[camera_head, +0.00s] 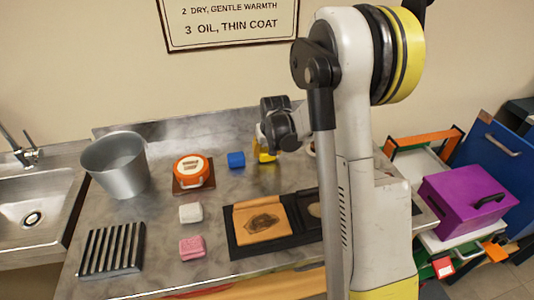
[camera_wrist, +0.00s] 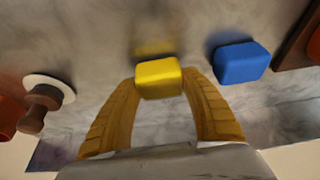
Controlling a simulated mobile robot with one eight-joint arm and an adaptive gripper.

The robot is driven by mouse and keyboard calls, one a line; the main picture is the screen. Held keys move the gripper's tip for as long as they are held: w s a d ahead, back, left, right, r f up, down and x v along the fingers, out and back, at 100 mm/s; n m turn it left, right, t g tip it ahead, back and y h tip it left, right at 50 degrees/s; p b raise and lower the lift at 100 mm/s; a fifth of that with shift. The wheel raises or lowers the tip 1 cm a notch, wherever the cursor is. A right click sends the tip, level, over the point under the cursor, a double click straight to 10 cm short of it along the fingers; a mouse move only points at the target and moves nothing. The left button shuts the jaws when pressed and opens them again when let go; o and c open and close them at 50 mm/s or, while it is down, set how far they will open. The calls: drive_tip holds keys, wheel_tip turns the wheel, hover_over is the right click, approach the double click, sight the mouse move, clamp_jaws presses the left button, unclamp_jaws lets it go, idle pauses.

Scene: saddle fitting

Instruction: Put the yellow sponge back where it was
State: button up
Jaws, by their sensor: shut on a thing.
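The yellow sponge (camera_wrist: 158,78) is a small block between the tips of my gripper's two yellow fingers in the wrist view. My gripper (camera_wrist: 160,84) is shut on it. A yellowish reflection shows on the grey counter (camera_wrist: 130,20) just beyond the sponge; I cannot tell whether it touches the counter. In the head view my gripper (camera_head: 265,156) is over the back of the counter, right of the blue sponge (camera_head: 237,160), and my arm partly hides it. The blue sponge also shows in the wrist view (camera_wrist: 240,62), right of the yellow one and apart from it.
White (camera_head: 190,212) and pink (camera_head: 191,248) blocks lie in front. A black tray (camera_head: 237,242) holds leather. A wooden-handled tool (camera_wrist: 42,100) is left of my fingers.

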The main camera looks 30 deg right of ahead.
drive_tip(key=shift+f, duration=0.15)
drive_tip(key=o, duration=1.2)
drive_tip(key=shift+r, duration=0.35)
drive_tip(key=p+v, duration=0.4)
drive_tip(key=v, duration=0.8)
drive_tip(key=s+a+r+n+t, duration=0.1)
drive_tip(key=s+a+r+n, duration=0.1)
drive_tip(key=s+a+r, duration=0.8)
drive_tip(key=s+a+t, duration=0.1)
drive_tip(key=s+a, duration=0.2)
drive_tip(key=s, duration=0.3)
drive_tip(key=s+a+n+y, duration=0.1)
drive_tip(key=s+a, duration=0.3)
drive_tip(key=s, duration=0.2)
drive_tip(key=shift+s+f+t, duration=0.35)
drive_tip(key=shift+f+t, duration=0.05)
drive_tip(key=shift+f, duration=0.05)
